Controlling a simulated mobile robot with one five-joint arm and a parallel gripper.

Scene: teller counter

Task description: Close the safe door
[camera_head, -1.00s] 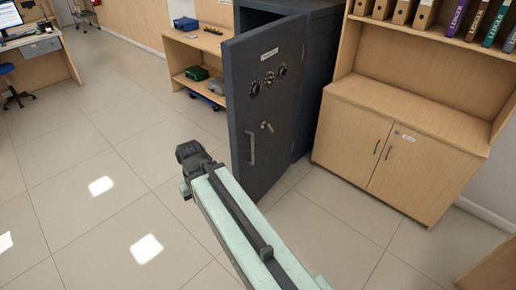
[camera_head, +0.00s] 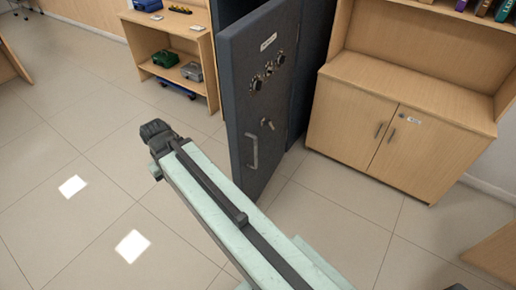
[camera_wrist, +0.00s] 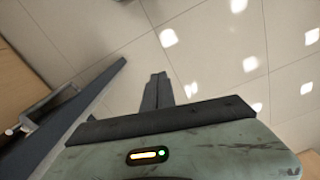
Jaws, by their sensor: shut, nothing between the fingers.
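The dark grey safe door (camera_head: 262,85) stands ajar, swung out from the safe body (camera_head: 317,62) toward me. It has a label, dials, a small lever and a long pull handle (camera_head: 252,150) on its outer face. My gripper (camera_head: 153,130) is left of the door's free edge, apart from it, over the floor. In the wrist view the shut, empty fingers (camera_wrist: 157,92) show in the middle, and the safe door (camera_wrist: 72,118) runs edge-on along the left with its handle (camera_wrist: 50,103). The safe's interior is mostly hidden behind the door.
A wooden cabinet (camera_head: 395,135) stands close to the right of the safe. A wooden shelf unit (camera_head: 170,50) with a green box (camera_head: 165,58) and a grey box (camera_head: 191,71) stands behind on the left. The tiled floor at left is clear.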

